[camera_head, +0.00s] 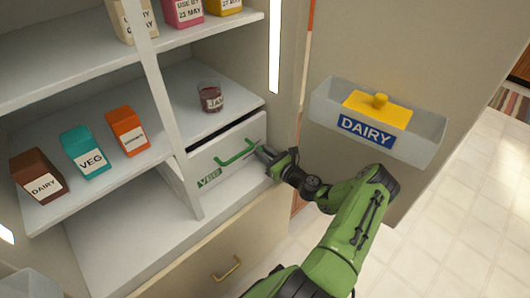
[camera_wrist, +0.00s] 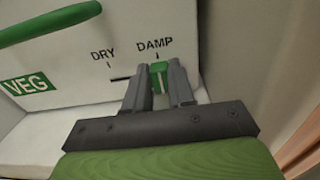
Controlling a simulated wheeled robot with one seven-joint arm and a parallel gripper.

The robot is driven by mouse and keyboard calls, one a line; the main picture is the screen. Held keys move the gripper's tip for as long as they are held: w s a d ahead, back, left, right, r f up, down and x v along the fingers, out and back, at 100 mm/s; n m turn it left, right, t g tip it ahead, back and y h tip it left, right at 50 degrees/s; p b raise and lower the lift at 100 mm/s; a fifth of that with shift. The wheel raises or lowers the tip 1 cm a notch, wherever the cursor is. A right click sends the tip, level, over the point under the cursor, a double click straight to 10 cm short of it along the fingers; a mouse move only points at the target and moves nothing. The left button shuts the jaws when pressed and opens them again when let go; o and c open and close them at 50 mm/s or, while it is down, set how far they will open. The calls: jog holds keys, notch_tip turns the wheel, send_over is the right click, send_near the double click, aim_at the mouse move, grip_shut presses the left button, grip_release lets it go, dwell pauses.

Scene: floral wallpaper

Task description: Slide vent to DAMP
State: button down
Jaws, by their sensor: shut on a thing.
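The vent slider is a small green tab (camera_wrist: 159,77) on the front of the white VEG drawer, seen in the wrist view. It sits at the right end of a dark slot, just under the DAMP label (camera_wrist: 155,44). The DRY label (camera_wrist: 102,54) is to its left. My gripper (camera_wrist: 159,88) is shut on the tab, one finger on each side. In the head view my gripper (camera_head: 268,155) is at the right end of the VEG drawer (camera_head: 228,165), and the tab is hidden there.
A green drawer handle (camera_head: 237,153) sticks out left of my gripper. A jam jar (camera_head: 210,97) stands on the shelf above. The open door at right carries a clear bin (camera_head: 428,138) marked DAIRY. Several cartons stand on the left shelves.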

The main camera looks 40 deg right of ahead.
jog(key=shift+d+r, duration=0.1)
jog(key=shift+d, duration=0.1)
jog(key=c, duration=1)
grip_release()
jog(key=shift+d, duration=0.15)
jog(key=shift+o, duration=0.2)
jog(key=shift+s, duration=0.15)
jog(key=s+p, duration=0.3)
jog(key=s, duration=1.2)
jog(key=shift+s, duration=0.3)
jog(key=shift+d, duration=0.1)
